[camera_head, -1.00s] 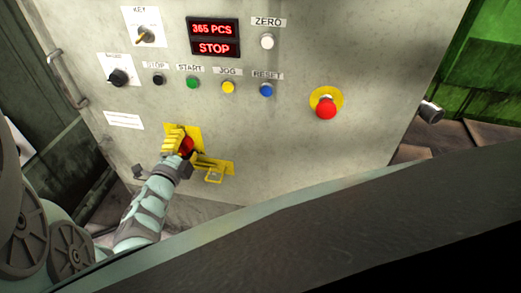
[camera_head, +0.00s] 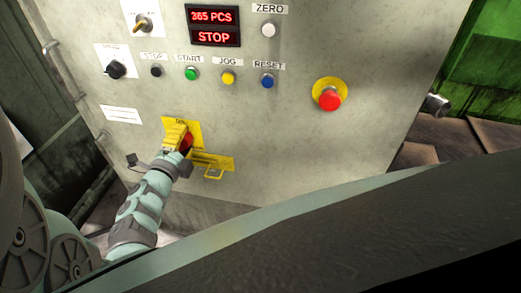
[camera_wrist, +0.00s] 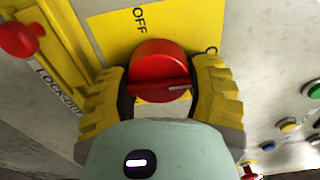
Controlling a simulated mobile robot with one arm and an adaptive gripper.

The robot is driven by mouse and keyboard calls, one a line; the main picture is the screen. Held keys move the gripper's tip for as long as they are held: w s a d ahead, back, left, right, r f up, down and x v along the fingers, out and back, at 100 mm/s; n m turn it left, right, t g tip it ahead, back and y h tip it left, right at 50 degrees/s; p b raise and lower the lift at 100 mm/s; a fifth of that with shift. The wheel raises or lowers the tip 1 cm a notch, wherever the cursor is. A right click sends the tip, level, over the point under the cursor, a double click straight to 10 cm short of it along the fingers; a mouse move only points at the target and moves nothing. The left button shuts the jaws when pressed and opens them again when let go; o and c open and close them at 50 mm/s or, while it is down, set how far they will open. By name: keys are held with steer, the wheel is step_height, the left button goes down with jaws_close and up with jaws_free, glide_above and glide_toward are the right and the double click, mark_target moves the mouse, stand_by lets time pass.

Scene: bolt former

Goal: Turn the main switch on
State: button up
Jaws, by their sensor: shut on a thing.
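The main switch is a red rotary knob (camera_wrist: 160,72) on a yellow plate (camera_wrist: 112,32) marked OFF. In the head view the knob (camera_head: 187,142) shows partly behind my gripper (camera_head: 178,138), low on the grey cabinet front. In the wrist view my gripper (camera_wrist: 160,92) has one yellow ridged finger on each side of the knob and is shut on it. The red bar across the knob lies roughly level in that view. The rest of the plate's lettering is mostly hidden.
A yellow lockout bracket (camera_head: 213,163) sits just right of the switch. Above are the STOP display (camera_head: 214,37), a row of push buttons (camera_head: 228,78) and a red emergency button (camera_head: 329,97). Pipes run along the cabinet's left edge.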

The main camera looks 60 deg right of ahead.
steer(key=o, duration=1.2)
steer(key=v, duration=1.2)
